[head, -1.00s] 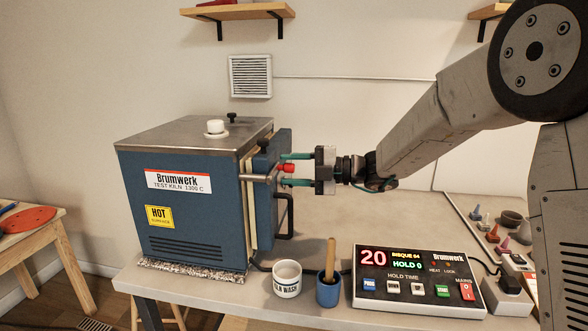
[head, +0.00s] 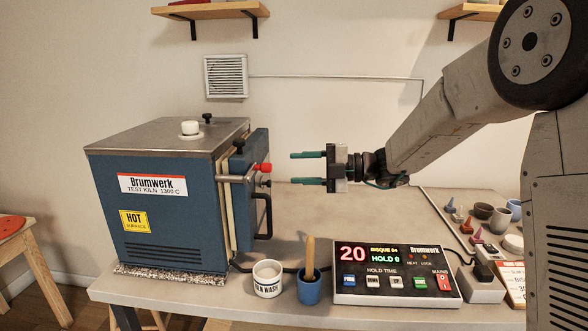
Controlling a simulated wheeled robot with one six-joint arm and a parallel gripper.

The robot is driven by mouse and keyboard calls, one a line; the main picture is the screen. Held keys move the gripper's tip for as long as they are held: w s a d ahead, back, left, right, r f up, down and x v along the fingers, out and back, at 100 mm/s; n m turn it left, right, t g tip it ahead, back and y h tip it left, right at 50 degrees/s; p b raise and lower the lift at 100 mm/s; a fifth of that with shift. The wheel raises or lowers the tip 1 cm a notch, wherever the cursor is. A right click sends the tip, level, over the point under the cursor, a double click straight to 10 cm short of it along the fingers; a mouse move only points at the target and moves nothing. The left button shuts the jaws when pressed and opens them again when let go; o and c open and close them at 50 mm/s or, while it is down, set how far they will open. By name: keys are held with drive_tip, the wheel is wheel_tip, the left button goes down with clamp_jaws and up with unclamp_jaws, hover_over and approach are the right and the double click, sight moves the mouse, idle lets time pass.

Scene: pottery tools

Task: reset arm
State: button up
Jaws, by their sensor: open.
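My gripper (head: 310,169) is open and empty in the head view. Its two teal fingers point left, with a clear gap between them. It hangs above the table, to the right of the blue kiln (head: 165,200) and apart from it. The kiln's door (head: 257,185) stands at the kiln's right side, with a red-tipped latch (head: 262,168) and a black handle (head: 265,215). A cream strip shows between door and body; I cannot tell whether the door is fully shut.
On the table (head: 330,215), a white cup (head: 268,279), a blue pot (head: 309,290) with a wooden-handled tool, and a controller (head: 395,272) reading 20 stand along the front. Several small cones and cups sit at the right. The table behind the controller is clear.

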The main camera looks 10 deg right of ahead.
drive_tip(key=s+d+n+g+h, duration=0.15)
drive_tip(key=s+n+h, duration=0.25)
drive_tip(key=s+n, duration=0.65)
drive_tip(key=s+d+n+g+h, duration=0.1)
drive_tip(key=s+n+g+h, duration=0.2)
drive_tip(key=s+n, duration=0.8)
drive_tip(key=s+d+f+n+t+h, duration=0.1)
drive_tip(key=s+d+f+n+h, duration=0.1)
drive_tip(key=s+d+n+h, duration=0.3)
drive_tip(key=s+d+f+n+t+h, duration=0.1)
drive_tip(key=s+d+f+n+h, duration=0.2)
drive_tip(key=s+d+n, duration=0.6)
drive_tip(key=s+n+h, duration=0.2)
drive_tip(key=s+n, duration=0.1)
drive_tip(key=n, duration=0.1)
drive_tip(key=shift+s+d+f+n, duration=0.15)
drive_tip(key=shift+d+n, duration=0.15)
drive_tip(key=shift+n, duration=0.05)
